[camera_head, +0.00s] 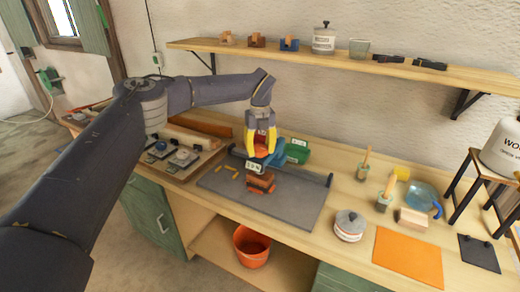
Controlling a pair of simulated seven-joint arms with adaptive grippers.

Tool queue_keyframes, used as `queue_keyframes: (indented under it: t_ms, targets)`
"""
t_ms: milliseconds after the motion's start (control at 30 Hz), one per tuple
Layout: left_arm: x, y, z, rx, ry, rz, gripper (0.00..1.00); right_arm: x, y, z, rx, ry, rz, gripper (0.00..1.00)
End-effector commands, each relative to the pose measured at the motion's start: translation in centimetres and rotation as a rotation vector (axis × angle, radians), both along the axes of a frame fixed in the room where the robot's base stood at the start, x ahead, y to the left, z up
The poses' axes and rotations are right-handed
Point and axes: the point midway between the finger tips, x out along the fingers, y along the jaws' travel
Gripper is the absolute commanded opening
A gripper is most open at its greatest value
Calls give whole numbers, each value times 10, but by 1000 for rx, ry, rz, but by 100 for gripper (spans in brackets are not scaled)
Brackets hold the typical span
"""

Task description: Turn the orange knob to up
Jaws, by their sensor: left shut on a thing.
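The orange knob (260,151) shows as a small patch of orange between the yellow fingers of my left gripper (262,150). The gripper points down from above and is shut on it. The fingers hide much of the knob, so I cannot tell which way it is turned. A small pale display (253,166) with dark marks sits just below the fingers; its reading is too small to make out. My right gripper is not in view.
An orange and brown block (261,183) and small yellow pieces lie on the grey mat (285,205). A green box (297,150) stands close to the right of the gripper. Glue brushes, a jar (349,226) and an orange sheet (408,257) are farther right. A shelf (350,60) hangs behind.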

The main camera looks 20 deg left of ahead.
Motion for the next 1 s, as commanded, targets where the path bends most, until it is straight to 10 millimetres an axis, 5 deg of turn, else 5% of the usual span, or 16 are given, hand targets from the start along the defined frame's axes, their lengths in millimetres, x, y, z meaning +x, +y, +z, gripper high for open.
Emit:
queue_keyframes:
  t_ms: [467,500,700,1000]
  targets:
    - [-1,0,-2,0,4,15,14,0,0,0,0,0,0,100]
    - [-1,0,-2,1,4,14,45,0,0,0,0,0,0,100]
    - [-1,0,-1,1,3,14,68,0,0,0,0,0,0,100]
    - [0,0,0,0,0,13,73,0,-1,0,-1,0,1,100]
